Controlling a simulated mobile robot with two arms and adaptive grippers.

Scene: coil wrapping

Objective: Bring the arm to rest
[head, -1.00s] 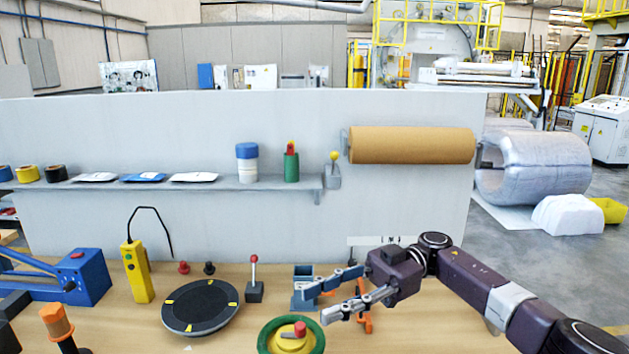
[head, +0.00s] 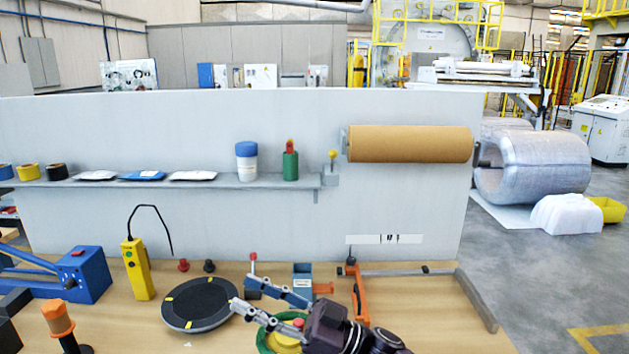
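My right gripper (head: 243,293) is in the lower middle of the head view, above the wooden bench top (head: 420,300). Its two fingers point to the left and are spread apart, with nothing between them. The fingers and dark gripper body cover part of the green-rimmed round device (head: 283,341) with a yellow centre and red knob. The fingertips lie just right of the black turntable disc (head: 199,303) in the picture; I cannot tell the height gap. My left gripper is not in view.
An orange-handled tool (head: 358,292) and a grey rail frame (head: 478,300) are right of the gripper. A blue clamp (head: 302,276) and red-knobbed lever (head: 253,263) stand behind it. A yellow control box (head: 136,270) stands left. A brown paper roll (head: 410,144) hangs on the panel.

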